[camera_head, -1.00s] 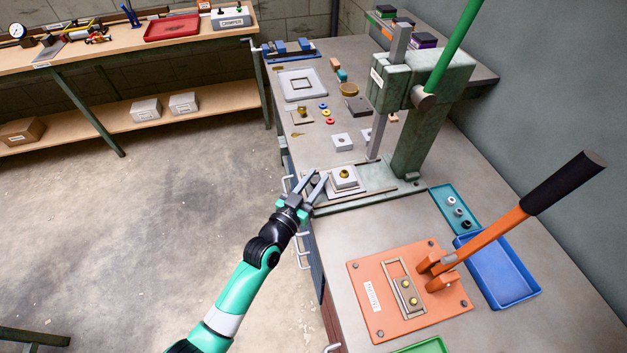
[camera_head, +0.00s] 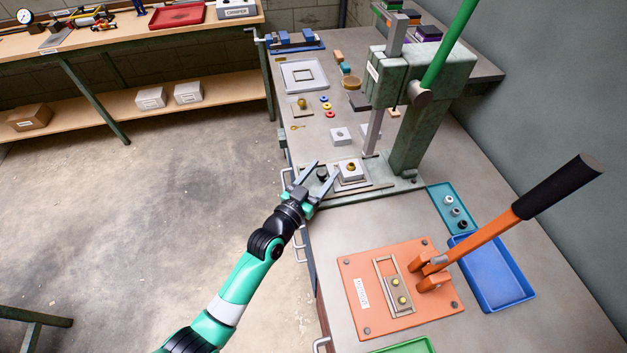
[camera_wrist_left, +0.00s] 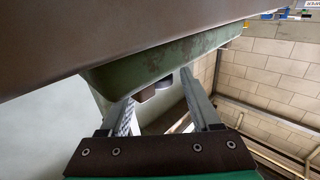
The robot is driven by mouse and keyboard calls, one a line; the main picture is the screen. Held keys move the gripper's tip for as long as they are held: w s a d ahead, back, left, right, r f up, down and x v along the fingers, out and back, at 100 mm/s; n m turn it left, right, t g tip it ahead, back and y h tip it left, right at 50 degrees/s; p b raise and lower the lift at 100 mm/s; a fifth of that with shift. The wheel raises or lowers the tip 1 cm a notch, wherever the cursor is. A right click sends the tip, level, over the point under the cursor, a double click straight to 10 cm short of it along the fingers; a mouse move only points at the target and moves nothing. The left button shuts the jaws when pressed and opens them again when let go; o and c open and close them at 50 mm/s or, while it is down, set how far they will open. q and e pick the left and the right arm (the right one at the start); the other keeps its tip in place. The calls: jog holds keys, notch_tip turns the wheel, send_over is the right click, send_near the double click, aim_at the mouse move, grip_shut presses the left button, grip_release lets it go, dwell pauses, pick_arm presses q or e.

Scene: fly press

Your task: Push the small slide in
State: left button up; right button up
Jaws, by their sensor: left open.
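What looks like the small slide (camera_head: 362,184) is a flat plate on the green press base. It carries a pale square block (camera_head: 343,180) with a brass ring-shaped part (camera_head: 351,168) on top. A short dark knob (camera_head: 322,174) stands at its left end. My left gripper (camera_head: 327,168) is open at this left end, its fingers on either side of the knob in the head view; contact cannot be told. In the left wrist view the open fingers (camera_wrist_left: 163,105) show below the green base edge, with a dark rounded piece (camera_wrist_left: 147,94) between them. My right gripper is not in view.
The green fly press (camera_head: 420,105) rises behind the slide, its ram (camera_head: 376,130) close to the block. An orange lever plate (camera_head: 365,310), a blue tray (camera_head: 495,275) and a teal tray (camera_head: 452,208) lie at the front right. Small parts cover the bench further back.

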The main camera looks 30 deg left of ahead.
pick_arm(q)
jog(key=s+p, duration=0.1)
jog(key=s, duration=1)
jog(key=shift+d, duration=0.15)
